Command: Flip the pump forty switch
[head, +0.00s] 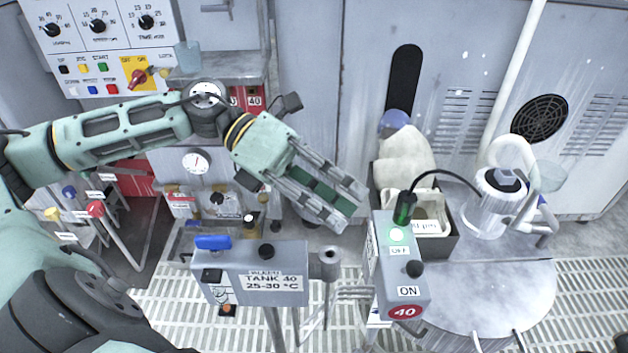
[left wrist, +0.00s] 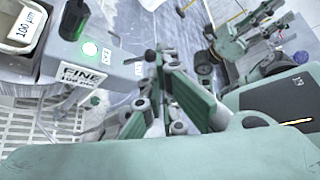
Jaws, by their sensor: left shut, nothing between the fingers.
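The pump 40 switch box (head: 386,285) is grey, with a red "40" label, an OFF label above and an ON label below. Its black knob (head: 414,269) sits between these labels, just above ON. A green lamp (head: 397,234) glows near OFF; it also shows in the left wrist view (left wrist: 89,48). My left gripper (head: 343,212) is shut and empty, above and left of the box, apart from the knob. In the left wrist view its fingers (left wrist: 158,65) show beside the box, whose side label reads "FINE".
A grey "TANK 40 25-30 °C" box (head: 235,258) with a blue handle stands left of the switch box.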

